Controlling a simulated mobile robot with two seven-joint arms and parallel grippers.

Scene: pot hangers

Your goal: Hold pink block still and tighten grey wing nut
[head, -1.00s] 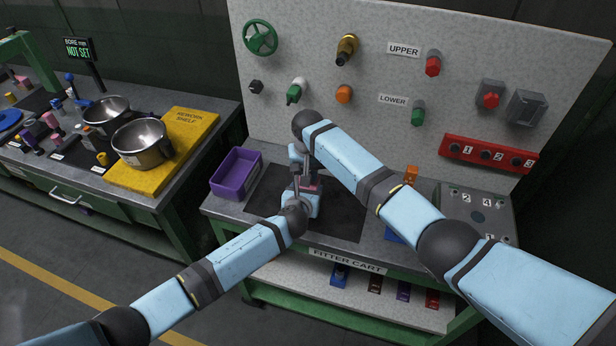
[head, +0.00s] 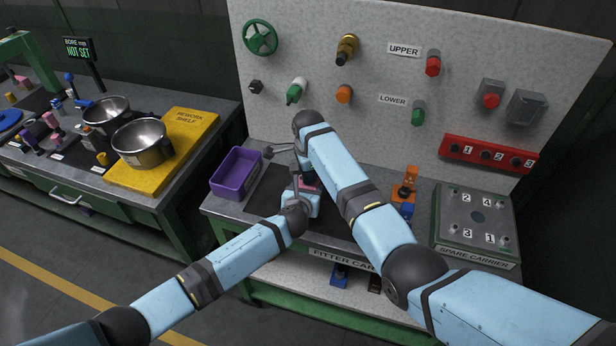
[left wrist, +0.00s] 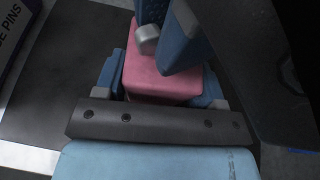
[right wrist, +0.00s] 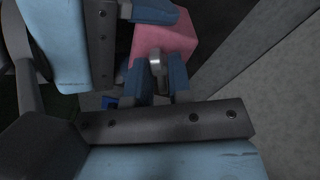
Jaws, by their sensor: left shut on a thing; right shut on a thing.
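The pink block (left wrist: 160,82) is between the blue fingers of my left gripper (left wrist: 163,80), which is shut on its sides. In the head view the block (head: 309,185) is mostly hidden by my arms, over the black mat (head: 335,212). The grey wing nut (right wrist: 155,62) is at the block's face in the right wrist view. My right gripper (right wrist: 158,80) is shut on the nut, its fingers on either side of it. In the left wrist view a grey rounded piece (left wrist: 147,38) shows between the right gripper's fingers. The nut's thread is hidden.
A purple bin (head: 236,172) stands left of the mat. An orange and blue part (head: 406,190) and the spare carrier (head: 477,218) are to the right. The upright panel (head: 385,120) with knobs and valves rises behind.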

